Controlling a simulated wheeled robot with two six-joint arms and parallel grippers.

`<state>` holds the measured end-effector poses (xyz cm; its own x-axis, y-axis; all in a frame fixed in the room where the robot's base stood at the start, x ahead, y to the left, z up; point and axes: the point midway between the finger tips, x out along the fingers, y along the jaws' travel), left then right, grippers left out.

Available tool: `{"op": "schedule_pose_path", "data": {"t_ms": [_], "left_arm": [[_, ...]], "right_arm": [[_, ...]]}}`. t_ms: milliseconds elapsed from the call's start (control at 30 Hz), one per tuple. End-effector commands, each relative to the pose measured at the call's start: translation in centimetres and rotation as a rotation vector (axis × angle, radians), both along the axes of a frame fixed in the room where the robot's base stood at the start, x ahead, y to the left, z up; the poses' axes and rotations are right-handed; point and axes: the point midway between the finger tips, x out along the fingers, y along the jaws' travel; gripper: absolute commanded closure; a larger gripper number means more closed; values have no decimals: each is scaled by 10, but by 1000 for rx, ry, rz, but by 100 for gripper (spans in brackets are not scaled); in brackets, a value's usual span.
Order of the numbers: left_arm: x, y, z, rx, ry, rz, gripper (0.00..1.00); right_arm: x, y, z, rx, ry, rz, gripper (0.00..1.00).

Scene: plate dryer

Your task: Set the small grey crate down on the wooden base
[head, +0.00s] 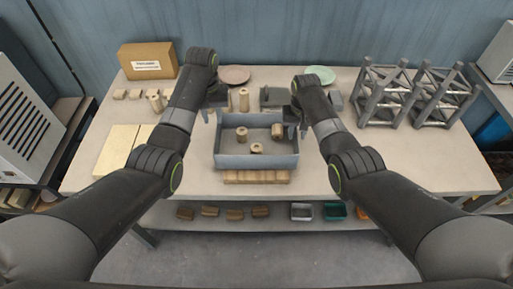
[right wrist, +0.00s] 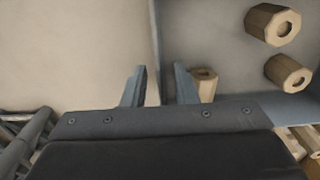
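The small grey crate (head: 257,161) is in the middle of the table in the head view, with 3 wooden spools inside. The wooden base (head: 256,177), a slatted piece, shows at the crate's front edge; the crate hides its rear part. I cannot tell whether the crate rests on it. My left gripper (head: 213,113) is at the crate's left wall, its fingers apart. My right gripper (head: 296,130) is at the right wall. In the right wrist view the right gripper's fingers (right wrist: 160,87) stand apart on either side of the crate's wall (right wrist: 155,45), with gaps showing.
Behind the crate are a pink plate (head: 234,75), a green plate (head: 320,75) and a grey block. Metal racks (head: 388,95) stand at the right. A cardboard box (head: 148,61), small wooden pieces and pale boards (head: 118,148) are at the left. The front right table is clear.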

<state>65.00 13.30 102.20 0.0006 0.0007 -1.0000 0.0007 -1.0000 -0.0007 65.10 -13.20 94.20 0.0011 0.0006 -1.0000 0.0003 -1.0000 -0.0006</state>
Motion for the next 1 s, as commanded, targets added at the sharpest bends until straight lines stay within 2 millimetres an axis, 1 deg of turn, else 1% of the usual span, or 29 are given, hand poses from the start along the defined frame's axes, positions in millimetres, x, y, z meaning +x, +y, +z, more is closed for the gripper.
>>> {"op": "schedule_pose_path", "data": {"t_ms": [200, 400, 600, 1000], "left_arm": [[0, 0, 0, 0, 0, 0, 74], [0, 0, 0, 0, 0, 0, 74], [0, 0, 0, 0, 0, 0, 74], [0, 0, 0, 0, 0, 0, 74]], "right_arm": [[0, 0, 36, 0, -3, -1, 74], [0, 0, 64, 0, -2, -1, 74], [-1, 0, 73, 0, 1, -1, 74], [-1, 0, 73, 0, 1, -1, 74]]}}
